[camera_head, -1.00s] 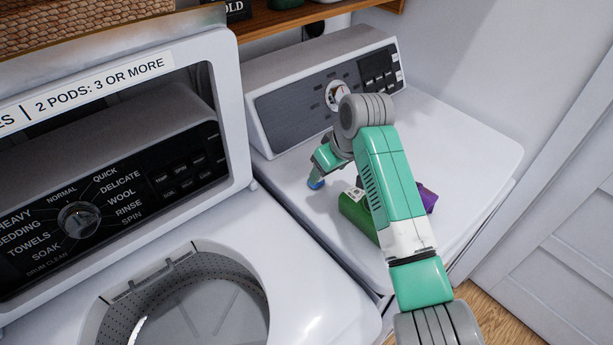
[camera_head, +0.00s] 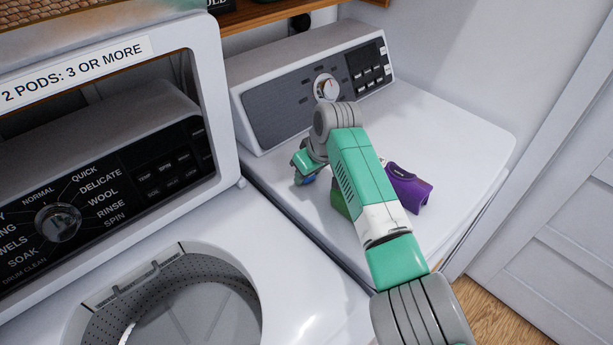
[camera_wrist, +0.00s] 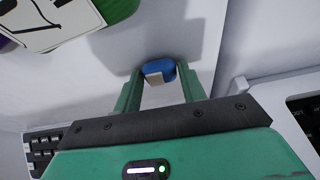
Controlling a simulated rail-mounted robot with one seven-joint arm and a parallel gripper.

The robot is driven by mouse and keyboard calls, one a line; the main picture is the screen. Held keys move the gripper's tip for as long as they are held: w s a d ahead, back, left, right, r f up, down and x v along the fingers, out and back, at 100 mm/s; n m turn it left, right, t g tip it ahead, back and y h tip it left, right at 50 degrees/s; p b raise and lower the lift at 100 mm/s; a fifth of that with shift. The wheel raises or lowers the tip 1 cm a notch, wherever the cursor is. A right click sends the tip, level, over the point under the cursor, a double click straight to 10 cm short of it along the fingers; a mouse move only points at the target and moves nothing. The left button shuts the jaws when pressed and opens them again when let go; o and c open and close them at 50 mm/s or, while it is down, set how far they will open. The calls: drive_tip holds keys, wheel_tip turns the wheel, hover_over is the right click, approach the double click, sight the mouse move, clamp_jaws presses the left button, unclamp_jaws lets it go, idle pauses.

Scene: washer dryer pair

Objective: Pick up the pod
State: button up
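The pod (camera_wrist: 157,71) is small, blue and whitish. In the wrist view it sits between the two fingertips of my gripper (camera_wrist: 160,76) and fills the gap between them. The fingers appear shut on it. In the head view my gripper (camera_head: 304,176) points down over the dryer top (camera_head: 450,135), left of the bottles. Only a bit of blue from the pod (camera_head: 310,180) shows there. I cannot tell whether the pod still touches the dryer top.
The dryer's control panel (camera_head: 320,88) rises behind my gripper. The open washer (camera_head: 290,285) is at left. The dryer top is clear at right.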

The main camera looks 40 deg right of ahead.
drive_tip(key=c, duration=0.4)
drive_tip(key=shift+c, duration=0.2)
wheel_tip(320, 180, up, 10)
drive_tip(key=p, duration=0.3)
